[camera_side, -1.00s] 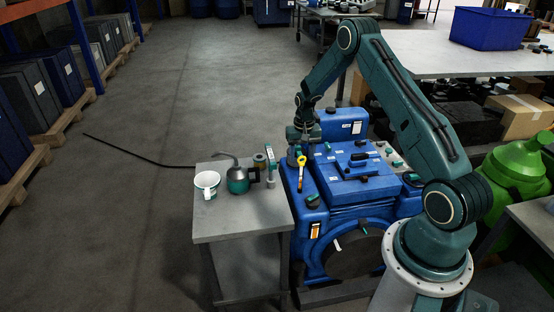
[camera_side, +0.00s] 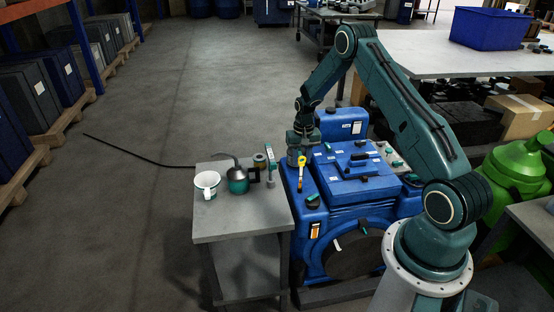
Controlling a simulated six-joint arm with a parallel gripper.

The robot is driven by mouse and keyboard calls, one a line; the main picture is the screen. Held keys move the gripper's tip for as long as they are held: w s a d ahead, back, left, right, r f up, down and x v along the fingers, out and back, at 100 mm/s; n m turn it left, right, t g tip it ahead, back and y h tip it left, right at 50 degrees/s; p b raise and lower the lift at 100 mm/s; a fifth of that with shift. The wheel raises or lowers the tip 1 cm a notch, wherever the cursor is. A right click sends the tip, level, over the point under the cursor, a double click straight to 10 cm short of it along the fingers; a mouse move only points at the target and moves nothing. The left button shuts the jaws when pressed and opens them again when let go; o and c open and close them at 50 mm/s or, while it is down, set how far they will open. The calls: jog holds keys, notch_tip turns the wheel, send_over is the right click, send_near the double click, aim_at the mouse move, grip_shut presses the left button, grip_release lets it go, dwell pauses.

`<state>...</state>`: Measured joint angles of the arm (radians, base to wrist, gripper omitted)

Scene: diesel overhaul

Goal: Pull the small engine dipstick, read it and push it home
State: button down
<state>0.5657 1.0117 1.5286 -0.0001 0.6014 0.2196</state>
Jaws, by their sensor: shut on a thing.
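The blue engine (camera_side: 350,190) stands in the middle of the side view. My gripper (camera_side: 293,162) points down at the engine's left rear edge, close to the side table. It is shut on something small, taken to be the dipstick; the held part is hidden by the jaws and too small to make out. A yellow ring-topped stick with an orange lower part (camera_side: 301,172) shows just right of the jaws, against the engine's left side. I cannot tell whether it touches my gripper. No reading marks can be made out.
A grey side table (camera_side: 215,229) left of the engine carries a white mug (camera_side: 207,183), a spouted oil can (camera_side: 237,185) and a small grey-and-green upright tool (camera_side: 270,165). Behind right is a white workbench (camera_side: 430,55) with a blue bin (camera_side: 490,28). A green machine (camera_side: 515,175) stands at right.

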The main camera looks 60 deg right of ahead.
aim_at(300, 187)
notch_tip(300, 187, down, 11)
jog(key=shift+f, duration=0.1)
dwell(0.4)
jog(key=c, duration=1.1)
grip_release()
jog(key=shift+o, duration=0.4)
jog(key=shift+r, duration=6.95)
